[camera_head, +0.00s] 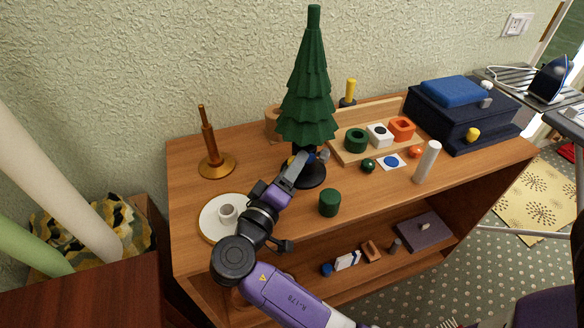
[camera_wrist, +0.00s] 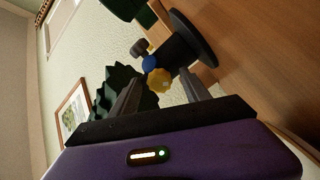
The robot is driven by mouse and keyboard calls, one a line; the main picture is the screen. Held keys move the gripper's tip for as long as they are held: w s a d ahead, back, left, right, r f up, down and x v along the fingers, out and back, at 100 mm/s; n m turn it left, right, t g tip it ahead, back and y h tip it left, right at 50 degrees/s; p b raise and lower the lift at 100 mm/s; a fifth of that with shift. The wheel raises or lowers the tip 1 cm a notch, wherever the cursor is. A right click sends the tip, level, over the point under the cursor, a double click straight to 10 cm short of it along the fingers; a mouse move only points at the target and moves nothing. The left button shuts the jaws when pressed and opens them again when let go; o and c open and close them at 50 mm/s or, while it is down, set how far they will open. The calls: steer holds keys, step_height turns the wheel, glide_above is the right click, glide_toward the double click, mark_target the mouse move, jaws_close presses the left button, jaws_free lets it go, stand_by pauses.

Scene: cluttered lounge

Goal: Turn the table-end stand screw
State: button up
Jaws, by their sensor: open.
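A dark green model tree (camera_head: 308,95) stands upright in a black stand (camera_head: 313,178) on the wooden table; the stand also shows in the wrist view (camera_wrist: 188,42). Screw knobs stick out of the stand: a yellow one (camera_wrist: 159,81), a blue one (camera_wrist: 149,63) and a grey one (camera_wrist: 139,48). In the head view my gripper hides most of this side of the stand. My gripper (camera_head: 297,166) is open beside the stand. In the wrist view its fingers (camera_wrist: 161,77) flank the yellow knob; I cannot tell whether they touch it.
A white plate (camera_head: 207,232) with a cup lies left of my arm. A green cylinder (camera_head: 329,203) stands just right of it. A brown candlestick (camera_head: 212,160) is behind left. A wooden tray (camera_head: 345,154), a white cylinder (camera_head: 428,162) and a dark blue box (camera_head: 465,125) stand to the right.

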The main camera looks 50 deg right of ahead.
steer(key=shift+s+a, duration=0.25)
steer(key=shift+a, duration=1.05)
steer(key=shift+s+a, duration=0.25)
steer(key=shift+a, duration=1)
steer(key=shift+s+a, duration=0.25)
steer(key=shift+a, duration=1.05)
